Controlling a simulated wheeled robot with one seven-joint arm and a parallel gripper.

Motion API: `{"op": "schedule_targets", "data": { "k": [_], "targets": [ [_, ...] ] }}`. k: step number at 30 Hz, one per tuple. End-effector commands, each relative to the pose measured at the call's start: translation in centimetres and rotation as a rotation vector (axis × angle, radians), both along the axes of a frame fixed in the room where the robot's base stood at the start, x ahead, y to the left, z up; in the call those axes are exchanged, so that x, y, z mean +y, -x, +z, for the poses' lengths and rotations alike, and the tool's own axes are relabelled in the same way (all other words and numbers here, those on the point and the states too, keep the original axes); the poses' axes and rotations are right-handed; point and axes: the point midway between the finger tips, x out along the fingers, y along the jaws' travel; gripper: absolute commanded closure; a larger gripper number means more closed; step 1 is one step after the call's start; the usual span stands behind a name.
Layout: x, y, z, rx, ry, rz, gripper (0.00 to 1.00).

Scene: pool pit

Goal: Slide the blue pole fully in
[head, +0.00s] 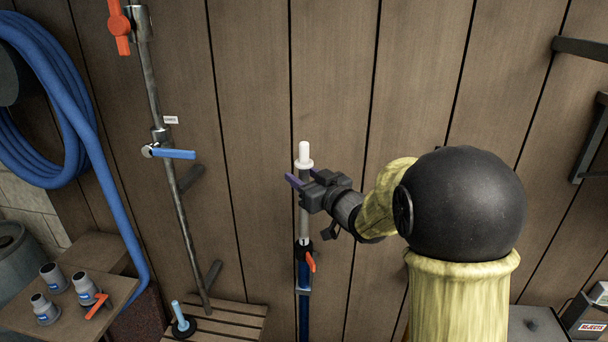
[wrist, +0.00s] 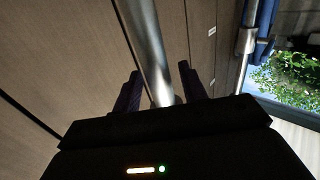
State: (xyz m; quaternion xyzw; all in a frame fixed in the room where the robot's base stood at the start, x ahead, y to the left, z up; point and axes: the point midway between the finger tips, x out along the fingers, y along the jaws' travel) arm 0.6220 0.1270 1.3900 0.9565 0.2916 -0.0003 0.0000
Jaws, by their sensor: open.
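The blue pole (head: 303,318) stands upright against the plank wall, its lower end cut off by the frame's bottom edge. A bare silver inner tube (head: 304,226) rises from its black collar, topped by a white collar and rounded white tip (head: 304,151). A small red lever (head: 311,262) hangs at the black collar. My gripper (head: 303,182) is at the silver tube, just below the white collar. In the wrist view the tube (wrist: 146,45) runs between the two dark purple fingers of my gripper (wrist: 160,80), which are open. Whether either finger touches it is unclear.
A grey pipe (head: 168,180) with a blue-handled valve stands to the left. A blue hose (head: 85,150) hangs at far left. Grey fittings (head: 53,277) sit on a wooden shelf. A slatted bench (head: 240,322) lies low beside the pole. A dark bracket (head: 590,140) is at right.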

Motion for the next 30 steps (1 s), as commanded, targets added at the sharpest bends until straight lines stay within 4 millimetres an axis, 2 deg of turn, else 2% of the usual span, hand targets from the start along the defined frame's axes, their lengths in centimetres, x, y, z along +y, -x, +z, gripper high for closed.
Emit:
{"op": "schedule_targets", "data": {
  "k": [3,4,10,19,30],
  "targets": [
    [0.0,0.0,0.0,0.000,0.000,0.000,0.58],
    [0.0,0.0,0.0,0.000,0.000,0.000,0.62],
    [0.0,0.0,0.0,0.000,0.000,0.000,1.00],
    [0.0,0.0,-0.7,0.000,0.000,0.000,1.00],
    [-0.1,0.0,-5.0,0.000,0.000,0.000,1.00]
  ]
}}
